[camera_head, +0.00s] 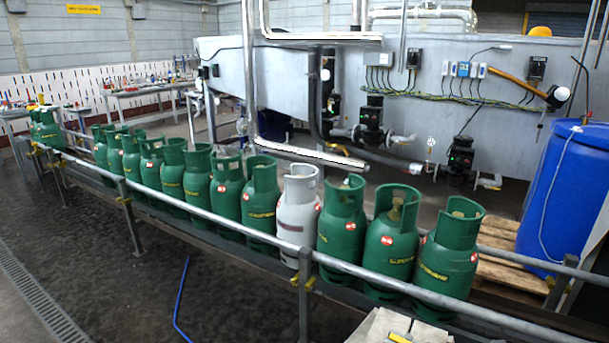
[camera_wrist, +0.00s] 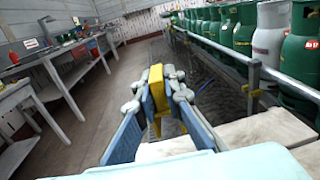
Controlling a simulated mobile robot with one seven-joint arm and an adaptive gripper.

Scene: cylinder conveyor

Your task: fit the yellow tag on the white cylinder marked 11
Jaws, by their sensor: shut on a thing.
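The white cylinder (camera_head: 297,215) stands upright in a row of green cylinders behind the rail in the head view. It has a red-and-white round mark and a dark label; I cannot read a number. It also shows in the wrist view, at upper right (camera_wrist: 269,38). My gripper (camera_wrist: 160,92) is shut on the yellow tag (camera_wrist: 156,80), which sticks up between the fingertips. In the wrist view the tag is apart from the white cylinder and to its left. My gripper does not clearly show in the head view.
Green cylinders (camera_head: 336,225) stand close on both sides of the white one. A metal rail (camera_head: 230,228) runs along their front. A pale surface (camera_head: 385,325) with a small yellow thing lies at the bottom. A blue barrel (camera_head: 570,190) stands at right. The floor at left is mostly clear.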

